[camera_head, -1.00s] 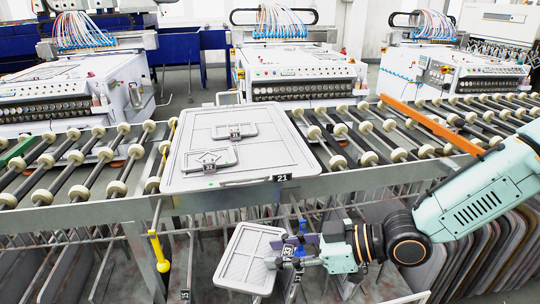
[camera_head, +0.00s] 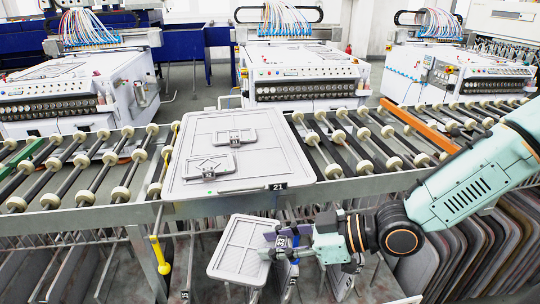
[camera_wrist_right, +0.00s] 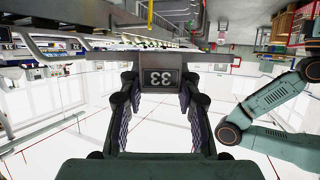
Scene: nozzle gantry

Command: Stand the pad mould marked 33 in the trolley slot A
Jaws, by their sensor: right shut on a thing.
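The pad mould marked 33 (camera_head: 240,248) is a light grey tray with a raised rim. It hangs tilted in front of the roller conveyor, below the tray marked 21. My right gripper (camera_head: 286,243) is shut on its right end. In the right wrist view, the dark tag (camera_wrist_right: 160,79) with an upside-down 33 sits between the two fingers of my right gripper (camera_wrist_right: 158,104). My left gripper is not in view. I cannot make out a slot marked A in these frames.
A large grey tray marked 21 (camera_head: 200,187) lies on the conveyor, with two small frames on it. A yellow-handled rod (camera_head: 160,255) hangs at its left. Several dark panels (camera_head: 475,250) stand in a rack at lower right. An orange bar (camera_head: 420,125) crosses the rollers.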

